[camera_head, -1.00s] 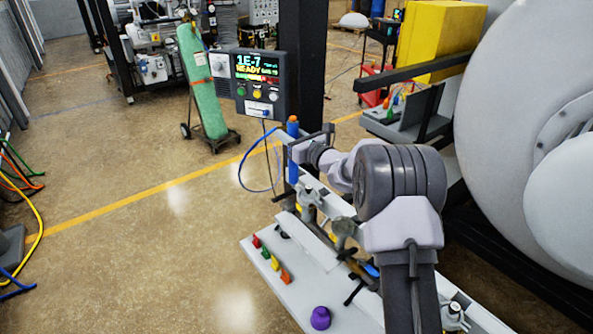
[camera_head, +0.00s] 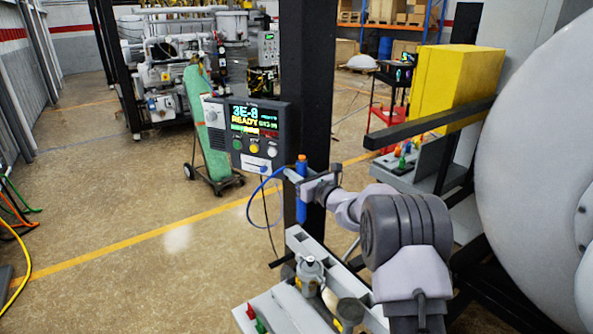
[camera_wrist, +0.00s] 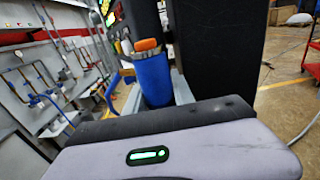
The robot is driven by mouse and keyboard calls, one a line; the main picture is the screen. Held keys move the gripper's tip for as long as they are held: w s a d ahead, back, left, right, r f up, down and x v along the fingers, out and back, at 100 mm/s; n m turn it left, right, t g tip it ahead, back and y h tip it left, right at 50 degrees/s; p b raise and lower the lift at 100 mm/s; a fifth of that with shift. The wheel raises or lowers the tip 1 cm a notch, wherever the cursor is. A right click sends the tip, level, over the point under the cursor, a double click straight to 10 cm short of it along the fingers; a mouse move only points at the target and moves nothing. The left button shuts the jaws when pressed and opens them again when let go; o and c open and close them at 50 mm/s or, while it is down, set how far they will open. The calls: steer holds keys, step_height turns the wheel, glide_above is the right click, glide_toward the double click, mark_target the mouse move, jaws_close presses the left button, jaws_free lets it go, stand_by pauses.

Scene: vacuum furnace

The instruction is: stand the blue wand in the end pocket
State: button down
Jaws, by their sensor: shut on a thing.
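The blue wand (camera_head: 302,205) has an orange top and is upright in my gripper (camera_head: 306,186). In the wrist view the wand (camera_wrist: 153,78) stands between the grey fingers, its orange cap uppermost. A grey slotted rack (camera_head: 300,240) runs from below the wand toward the lower right, with square pockets in its top. The wand's lower end shows just above the rack's far end in the head view. I cannot tell whether it is directly over the end pocket. My wrist body hides the lower part in the wrist view.
A control panel (camera_head: 250,135) hangs on a black post (camera_head: 304,90) close behind the wand. A blue cable (camera_head: 255,200) loops left of it. A metal clamp-like fitting (camera_head: 311,272) stands beside the rack. The large furnace door (camera_head: 540,150) fills the right. Open floor lies left.

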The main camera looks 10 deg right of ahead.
step_height(320, 180, down, 10)
steer(key=b, duration=0.6)
steer(key=shift+f+b, duration=0.15)
steer(key=shift+b, duration=0.15)
steer(key=shift+f, duration=0.15)
stand_by(0.4)
steer(key=c, duration=1)
jaws_free()
steer(key=shift+c, duration=0.2)
steer(key=shift+o, duration=0.2)
steer(key=shift+s, duration=0.1)
steer(key=p+v, duration=0.2)
steer(key=v, duration=1.5)
steer(key=shift+s, duration=0.15)
